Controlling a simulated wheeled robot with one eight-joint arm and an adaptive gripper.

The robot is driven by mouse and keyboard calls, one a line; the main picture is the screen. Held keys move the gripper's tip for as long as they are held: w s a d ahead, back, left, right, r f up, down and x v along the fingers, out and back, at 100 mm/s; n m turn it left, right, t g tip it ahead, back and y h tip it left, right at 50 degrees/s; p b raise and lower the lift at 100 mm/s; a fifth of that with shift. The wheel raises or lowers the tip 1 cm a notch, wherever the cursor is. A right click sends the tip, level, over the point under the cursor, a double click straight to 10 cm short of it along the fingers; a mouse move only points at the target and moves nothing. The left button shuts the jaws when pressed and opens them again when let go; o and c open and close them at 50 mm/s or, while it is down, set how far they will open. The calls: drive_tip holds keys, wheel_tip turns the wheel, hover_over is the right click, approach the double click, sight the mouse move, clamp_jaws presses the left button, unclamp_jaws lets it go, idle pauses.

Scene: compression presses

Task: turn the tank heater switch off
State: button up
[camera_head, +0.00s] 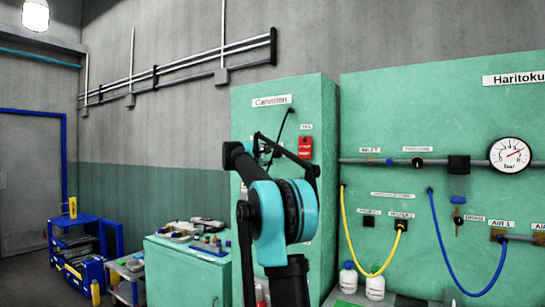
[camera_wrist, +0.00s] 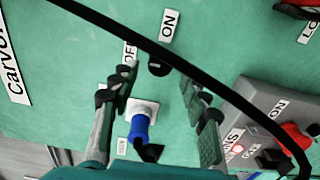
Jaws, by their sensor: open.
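In the wrist view, my gripper (camera_wrist: 160,98) is open in front of the green Carvolen cabinet (camera_wrist: 60,75), with one finger on each side of the picture's middle. A small black knob (camera_wrist: 158,67) sits near OFF and ON labels, beyond the fingertips and partly behind a black cable. Between the fingers shows a white plate with a blue part (camera_wrist: 140,127) and a black end. No readable label names the tank heater switch, so I cannot tell which control it is or its setting. In the head view my arm hides the cabinet's controls (camera_head: 285,88).
A grey box with a red rotary switch (camera_wrist: 296,137) and a MAINS label is at the right of the wrist view. A black cable (camera_wrist: 225,92) crosses that view. In the head view, a green bench (camera_head: 185,270) with small items stands left of the cabinet.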

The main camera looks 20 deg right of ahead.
drive_tip(key=v, duration=0.9)
drive_tip(key=s+f+m+g+y, duration=0.2)
drive_tip(key=s+f, duration=0.4)
drive_tip(key=f, duration=0.6)
drive_tip(key=s+a+f+m+g+y, duration=0.1)
drive_tip(key=s+f+y, duration=0.1)
drive_tip(key=s+f, duration=0.65)
drive_tip(key=s+f+m+g+y, duration=0.2)
drive_tip(key=s+f, duration=0.2)
drive_tip(key=f, duration=1)
drive_tip(key=s+a+f+m+g+y, duration=0.1)
drive_tip(key=s+a+f+y, duration=0.3)
drive_tip(key=s+f, duration=0.9)
drive_tip(key=s+a+f+m+y, duration=0.1)
drive_tip(key=s+a+f+y, duration=0.3)
drive_tip(key=s+a+f, duration=0.6)
drive_tip(key=s+f, duration=0.3)
drive_tip(key=f, duration=0.1)
drive_tip(key=shift+f+m+g, duration=0.25)
drive_tip(key=shift+m+g, duration=0.15)
